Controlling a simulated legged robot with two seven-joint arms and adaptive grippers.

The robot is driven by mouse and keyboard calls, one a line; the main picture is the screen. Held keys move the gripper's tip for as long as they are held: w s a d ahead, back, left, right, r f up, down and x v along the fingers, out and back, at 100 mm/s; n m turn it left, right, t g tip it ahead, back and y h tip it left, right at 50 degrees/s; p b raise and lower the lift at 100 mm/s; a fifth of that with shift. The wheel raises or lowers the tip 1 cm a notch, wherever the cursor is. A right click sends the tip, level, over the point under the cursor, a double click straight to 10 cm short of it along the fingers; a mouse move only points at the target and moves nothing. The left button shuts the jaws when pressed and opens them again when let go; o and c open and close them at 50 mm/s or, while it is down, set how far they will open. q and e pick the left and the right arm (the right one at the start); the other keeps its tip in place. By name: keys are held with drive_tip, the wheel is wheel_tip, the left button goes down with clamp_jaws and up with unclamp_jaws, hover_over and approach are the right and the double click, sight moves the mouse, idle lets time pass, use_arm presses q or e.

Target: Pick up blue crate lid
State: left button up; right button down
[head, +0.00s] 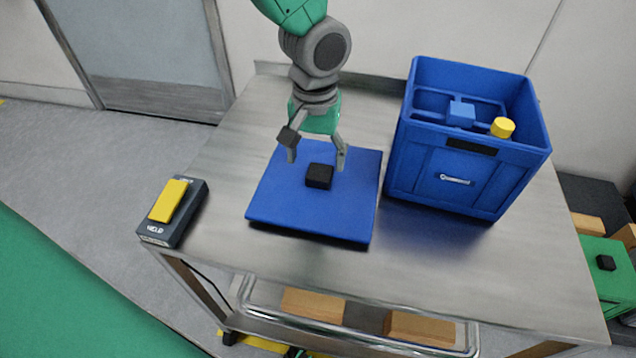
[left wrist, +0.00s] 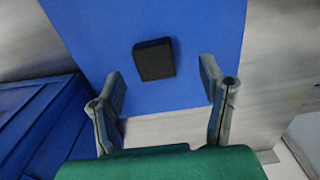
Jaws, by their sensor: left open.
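The blue crate lid (head: 278,205) is a flat blue panel lying on the metal table, with a black block-shaped handle (head: 319,176) near its middle. My left gripper (head: 318,160) points down over the lid, with its fingers apart and empty, close to the handle. In the left wrist view the lid (left wrist: 205,30) fills the upper middle, and the handle (left wrist: 154,59) lies ahead of the open fingers (left wrist: 160,95), not between them. Whether the fingertips touch the lid cannot be told. My right gripper is not in view.
An open blue crate (head: 465,180) stands right of the lid, holding blue parts and a yellow cap (head: 502,127). A dark box with a yellow top (head: 170,200) sits at the table's left edge. The metal table (head: 440,270) is clear in front.

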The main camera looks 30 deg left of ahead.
sight(319, 171)
use_arm(q)
drive_tip(key=f, duration=0.1)
drive_tip(key=f+b, duration=0.1)
drive_tip(key=f, duration=0.2)
drive_tip(key=shift+w+d, duration=0.25)
drive_tip(key=shift+w, duration=0.1)
drive_tip(key=shift+d+f+b, duration=0.2)
drive_tip(key=shift+f+b, duration=0.1)
drive_tip(key=shift+a, duration=0.25)
drive_tip(key=c, duration=1.4)
